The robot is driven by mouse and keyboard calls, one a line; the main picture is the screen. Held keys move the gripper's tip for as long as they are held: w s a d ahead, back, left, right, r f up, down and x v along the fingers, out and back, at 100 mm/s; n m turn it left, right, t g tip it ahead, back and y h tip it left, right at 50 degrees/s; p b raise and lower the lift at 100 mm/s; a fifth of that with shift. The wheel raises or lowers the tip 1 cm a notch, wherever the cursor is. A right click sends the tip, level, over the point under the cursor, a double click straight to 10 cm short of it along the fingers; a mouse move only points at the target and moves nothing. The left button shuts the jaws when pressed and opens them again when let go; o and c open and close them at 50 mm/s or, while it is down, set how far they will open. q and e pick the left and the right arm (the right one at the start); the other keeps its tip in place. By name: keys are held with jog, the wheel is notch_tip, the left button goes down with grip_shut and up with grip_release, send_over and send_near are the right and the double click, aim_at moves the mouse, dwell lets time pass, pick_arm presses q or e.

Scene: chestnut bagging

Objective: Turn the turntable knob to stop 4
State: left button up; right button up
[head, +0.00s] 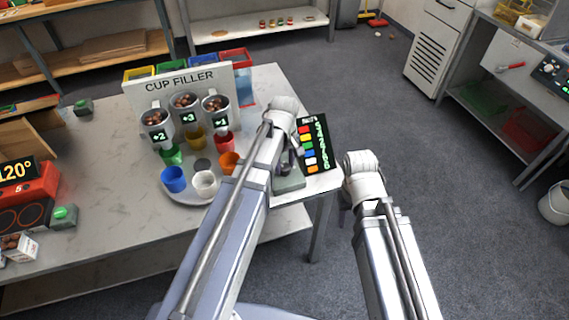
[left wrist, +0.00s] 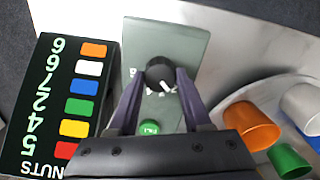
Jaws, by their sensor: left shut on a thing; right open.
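The black knob (left wrist: 160,74) sits on a grey-green box (left wrist: 190,45) in the left wrist view. Its white pointer mark points to the lower right; the stop markings around it are mostly hidden or too small to read. My left gripper (left wrist: 159,82) is shut on the knob, one finger on each side. In the head view the box (head: 289,184) is at the table's right corner, with my left gripper (head: 288,166) over it. The round turntable (head: 181,196) carries several coloured cups, including a white cup (head: 205,184) and a blue cup (head: 174,180). My right gripper's fingers are hidden.
A green button (left wrist: 149,128) is beside the knob. A black chart (head: 314,143) with coloured squares and numbers lies alongside. The cup filler (head: 180,84) stands behind the turntable with chestnut hoppers. A red device (head: 35,190) showing 120° is far left. Open floor lies to the right.

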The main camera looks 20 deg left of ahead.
pick_arm(q)
grip_shut()
jog(key=m, duration=1.1)
jog(key=shift+m, duration=0.3)
dwell(0.4)
jog(key=o, duration=1.1)
grip_release()
jog(key=shift+o, duration=0.2)
